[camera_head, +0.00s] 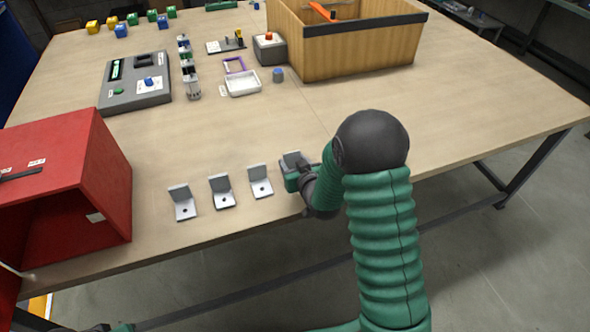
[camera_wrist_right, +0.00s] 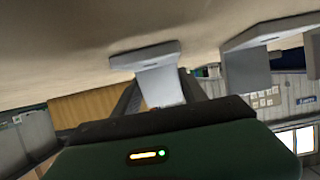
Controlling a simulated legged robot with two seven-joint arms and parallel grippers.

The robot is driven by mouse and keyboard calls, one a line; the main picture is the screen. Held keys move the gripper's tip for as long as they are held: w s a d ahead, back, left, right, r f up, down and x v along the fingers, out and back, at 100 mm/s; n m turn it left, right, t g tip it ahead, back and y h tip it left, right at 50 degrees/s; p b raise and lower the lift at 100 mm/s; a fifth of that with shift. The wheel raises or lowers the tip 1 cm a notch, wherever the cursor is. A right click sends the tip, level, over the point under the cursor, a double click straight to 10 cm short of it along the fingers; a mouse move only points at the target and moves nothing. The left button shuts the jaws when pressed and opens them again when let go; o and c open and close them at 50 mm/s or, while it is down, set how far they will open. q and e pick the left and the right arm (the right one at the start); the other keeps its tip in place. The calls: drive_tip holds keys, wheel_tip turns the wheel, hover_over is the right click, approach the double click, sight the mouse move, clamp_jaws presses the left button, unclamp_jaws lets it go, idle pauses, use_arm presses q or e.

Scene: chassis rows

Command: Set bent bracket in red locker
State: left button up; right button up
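Several grey bent brackets stand in a row along the table's front edge: one bracket (camera_head: 183,203) at the left, a second (camera_head: 221,190), a third (camera_head: 260,182), and the rightmost (camera_head: 292,158) at my right gripper (camera_head: 297,174). In the right wrist view the fingers lie on either side of this bracket's plate (camera_wrist_right: 160,82); whether they press on it is unclear. A neighbouring bracket (camera_wrist_right: 250,62) shows to the right there. The red locker (camera_head: 103,165) stands at the table's left, its open front facing the lower left, with its interior partly visible. My left gripper is out of view.
A wooden bin (camera_head: 350,52) with a dark rim stands at the back right. A grey control box (camera_head: 135,82), a white tray (camera_head: 243,83) and small coloured blocks (camera_head: 122,30) lie farther back. The table between the locker and the bracket row is clear.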

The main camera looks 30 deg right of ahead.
clamp_jaws()
